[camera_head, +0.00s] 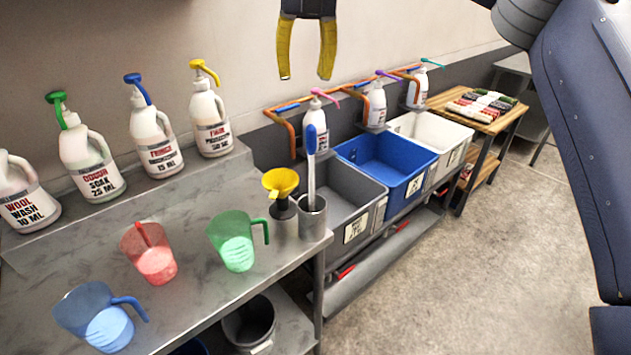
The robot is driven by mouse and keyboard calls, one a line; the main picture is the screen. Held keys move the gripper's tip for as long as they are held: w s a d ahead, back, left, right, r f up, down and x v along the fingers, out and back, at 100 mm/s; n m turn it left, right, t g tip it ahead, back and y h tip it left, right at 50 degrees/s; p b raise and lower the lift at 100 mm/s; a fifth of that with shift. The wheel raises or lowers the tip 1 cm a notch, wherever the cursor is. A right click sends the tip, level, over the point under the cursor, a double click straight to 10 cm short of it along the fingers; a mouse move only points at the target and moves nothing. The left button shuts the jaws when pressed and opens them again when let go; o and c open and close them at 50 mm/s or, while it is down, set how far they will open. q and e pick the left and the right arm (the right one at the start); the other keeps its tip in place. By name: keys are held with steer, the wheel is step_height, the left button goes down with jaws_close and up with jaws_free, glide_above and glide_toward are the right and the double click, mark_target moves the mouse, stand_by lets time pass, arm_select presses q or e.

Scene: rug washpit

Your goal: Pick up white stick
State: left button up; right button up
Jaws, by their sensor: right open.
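A white stick (311,182) with a blue upper end stands nearly upright in a grey metal cup (312,220) at the right corner of the steel counter. Its lower end is hidden inside the cup. My right gripper (305,78) hangs at the top middle with its two yellow fingers pointing down. It is open and empty, above the stick in the picture and apart from it. My left gripper is not in view.
A yellow funnel (281,184) stands just left of the cup. Green (236,240), red (149,255) and blue (100,320) jugs sit on the counter (195,215). Pump bottles line the back. Grey, blue (390,165) and white tubs stand to the right, beside an orange pipe frame.

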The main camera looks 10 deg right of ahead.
steer(key=r, duration=0.2)
steer(key=h, duration=0.1)
glide_toward(311, 147)
steer(key=f, duration=0.6)
steer(key=w+f, duration=0.1)
steer(key=f, duration=0.2)
steer(key=shift+d+f, duration=0.1)
steer(key=shift+f, duration=0.15)
steer(key=shift+o, duration=0.2)
jaws_close()
stand_by(0.4)
